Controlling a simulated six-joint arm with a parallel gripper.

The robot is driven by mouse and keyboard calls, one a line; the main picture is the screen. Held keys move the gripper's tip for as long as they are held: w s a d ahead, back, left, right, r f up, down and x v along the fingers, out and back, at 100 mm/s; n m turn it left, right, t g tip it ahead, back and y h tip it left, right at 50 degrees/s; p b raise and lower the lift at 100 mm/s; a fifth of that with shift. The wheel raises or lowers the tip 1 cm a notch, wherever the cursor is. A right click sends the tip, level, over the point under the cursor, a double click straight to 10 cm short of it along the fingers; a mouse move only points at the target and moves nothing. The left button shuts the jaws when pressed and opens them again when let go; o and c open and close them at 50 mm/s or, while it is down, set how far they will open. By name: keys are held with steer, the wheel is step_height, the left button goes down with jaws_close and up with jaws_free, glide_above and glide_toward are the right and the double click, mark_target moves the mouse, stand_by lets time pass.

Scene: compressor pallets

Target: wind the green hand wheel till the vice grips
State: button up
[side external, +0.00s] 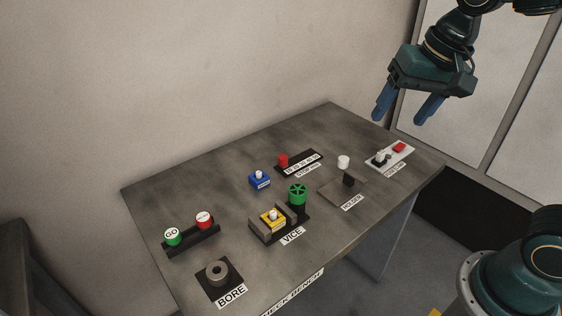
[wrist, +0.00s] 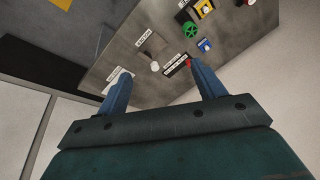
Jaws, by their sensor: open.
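The green hand wheel (side external: 297,194) stands at the end of the vice (side external: 264,233) on the grey bench. A yellow block with a pale knob (side external: 272,216) sits between the vice jaws; I cannot tell whether they touch it. The wheel also shows near the top of the wrist view (wrist: 190,30). My gripper (side external: 408,113) is open and empty, high above the bench's right end, well apart from the wheel. Its two blue fingers also show in the wrist view (wrist: 162,80), spread wide.
A blue block (side external: 260,180) and a red piece on a numbered strip (side external: 299,163) stand behind the wheel. A holder (side external: 344,188) is to its right. GO and red buttons (side external: 204,219) and a bore ring (side external: 217,272) are left. The air above the bench is clear.

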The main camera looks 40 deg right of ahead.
steer(key=w+a+f+m+g, duration=0.2)
steer(key=w+a+f+m, duration=0.15)
steer(key=w+m, duration=0.45)
steer(key=m+g, duration=0.2)
steer(key=m, duration=0.1)
glide_above(297, 190)
step_height(297, 190, down, 9)
steer(key=shift+d, duration=0.1)
steer(key=shift+f, duration=0.15)
steer(key=shift+f, duration=6.8)
steer(key=c, duration=1.1)
steer(key=shift+m, duration=1.9)
